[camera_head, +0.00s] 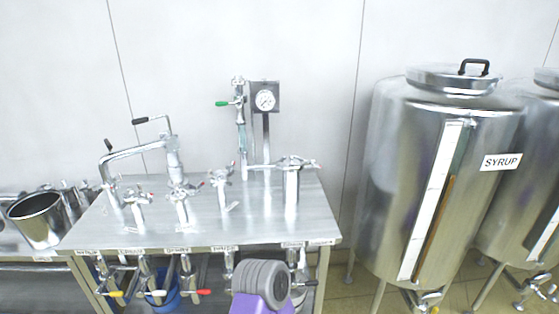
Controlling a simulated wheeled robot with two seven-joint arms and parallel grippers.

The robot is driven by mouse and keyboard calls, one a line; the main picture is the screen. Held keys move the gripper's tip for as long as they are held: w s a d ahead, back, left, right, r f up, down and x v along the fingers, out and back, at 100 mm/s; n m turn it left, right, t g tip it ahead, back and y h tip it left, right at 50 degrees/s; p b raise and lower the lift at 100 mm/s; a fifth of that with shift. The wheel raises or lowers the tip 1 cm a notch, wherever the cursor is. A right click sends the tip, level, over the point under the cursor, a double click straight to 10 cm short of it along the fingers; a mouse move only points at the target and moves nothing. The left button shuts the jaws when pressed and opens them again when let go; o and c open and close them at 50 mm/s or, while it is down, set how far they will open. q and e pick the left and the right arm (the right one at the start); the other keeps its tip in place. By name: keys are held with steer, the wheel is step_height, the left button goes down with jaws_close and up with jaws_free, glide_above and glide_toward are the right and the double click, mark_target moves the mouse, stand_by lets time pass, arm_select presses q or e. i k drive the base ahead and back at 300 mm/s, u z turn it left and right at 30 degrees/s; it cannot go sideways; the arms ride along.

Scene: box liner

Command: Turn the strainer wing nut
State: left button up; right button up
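A steel table (262,218) carries several upright metal fittings with small wing-like handles. One cylindrical fitting (291,188) stands at the right of the table, with thin arms and small red tips at its top. Smaller fittings stand in the middle (221,183), left of the middle (181,200) and further left (136,210). The labels on the table's front edge are too small to read, so I cannot tell which fitting is the strainer or pick out its wing nut. Neither of my grippers is in view.
A pressure gauge (265,100) and a green-handled valve (229,103) rise at the table's back. A large steel syrup tank (400,180) stands to the right. A steel pot (38,222) is at the left. A blue bucket (163,298) sits below the table.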

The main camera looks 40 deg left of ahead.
mark_target(313, 165)
steer(key=u, duration=0.95)
steer(key=i, duration=0.8)
steer(key=u, duration=0.85)
